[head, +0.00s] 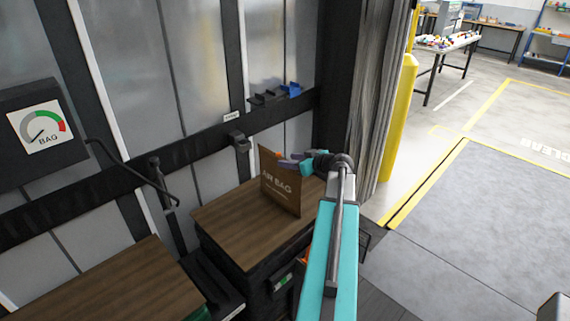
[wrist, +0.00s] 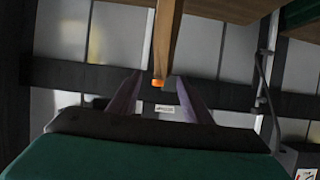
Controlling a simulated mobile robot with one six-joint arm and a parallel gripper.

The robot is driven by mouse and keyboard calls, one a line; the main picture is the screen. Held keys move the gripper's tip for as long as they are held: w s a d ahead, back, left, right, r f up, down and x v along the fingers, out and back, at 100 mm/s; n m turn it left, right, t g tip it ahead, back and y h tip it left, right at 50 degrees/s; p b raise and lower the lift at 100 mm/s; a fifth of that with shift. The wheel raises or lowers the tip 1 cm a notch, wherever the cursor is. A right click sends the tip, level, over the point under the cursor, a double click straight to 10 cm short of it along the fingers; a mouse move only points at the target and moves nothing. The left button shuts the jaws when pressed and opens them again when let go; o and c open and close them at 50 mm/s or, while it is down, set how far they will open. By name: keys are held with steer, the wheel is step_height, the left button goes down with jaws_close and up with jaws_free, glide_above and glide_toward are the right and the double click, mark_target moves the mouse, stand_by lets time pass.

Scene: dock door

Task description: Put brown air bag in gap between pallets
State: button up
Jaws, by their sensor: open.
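The brown air bag (head: 279,186), printed "AIR BAG", stands upright on the wooden top of the right pallet load (head: 228,222). In the wrist view the bag (wrist: 168,40) shows edge-on, with an orange tip (wrist: 158,83) at its near end. My gripper (head: 290,159) is at the bag's upper edge in the head view. In the wrist view my gripper (wrist: 159,78) is open, its two purple fingers on either side of the orange tip, with space visible on both sides. The left pallet load (head: 125,285) has a similar wooden top. A dark narrow gap (head: 212,275) lies between the loads.
A gauge marked "BAG" (head: 41,127) hangs on the left wall, with a dark hose and wand (head: 160,180) beside it. A small shelf holds a blue item (head: 294,89). A yellow post (head: 400,115) stands right of the doorway curtain. The floor at right is open.

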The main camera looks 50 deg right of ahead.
steer(key=shift+b+v, duration=1.1)
steer(key=shift+v, duration=2.3)
steer(key=shift+s, duration=0.1)
